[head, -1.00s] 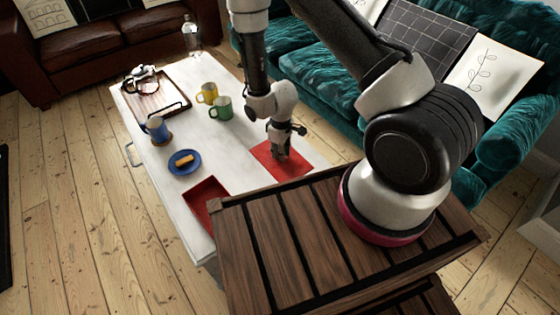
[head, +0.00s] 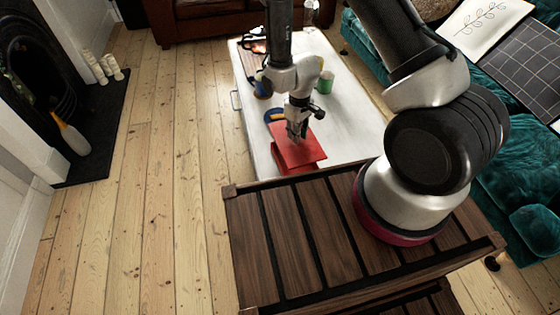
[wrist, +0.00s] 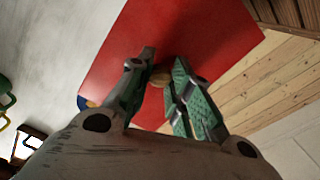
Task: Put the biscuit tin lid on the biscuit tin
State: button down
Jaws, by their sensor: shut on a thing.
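The biscuit tin lid (head: 309,150) is a flat red panel with a small round knob (wrist: 160,78). My gripper (head: 297,136) is shut on this knob from above; its fingers also show in the wrist view (wrist: 161,70). The red lid fills the upper middle of the wrist view (wrist: 200,32). In the head view a strip of the red biscuit tin (head: 300,169) shows below the lid's near edge. The lid covers most of the tin. I cannot tell whether the two touch.
The tin is at the near end of the white table (head: 345,135). The blue plate (head: 273,115) is just beyond the lid, and the green mug (head: 325,83) stands farther back. A teal sofa (head: 500,165) is at the right. Bare floorboards lie left of the table.

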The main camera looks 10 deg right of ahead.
notch_tip(320, 180, down, 9)
jog(key=shift+f, duration=0.15)
dwell(0.4)
jog(key=c, duration=1.3)
grip_release()
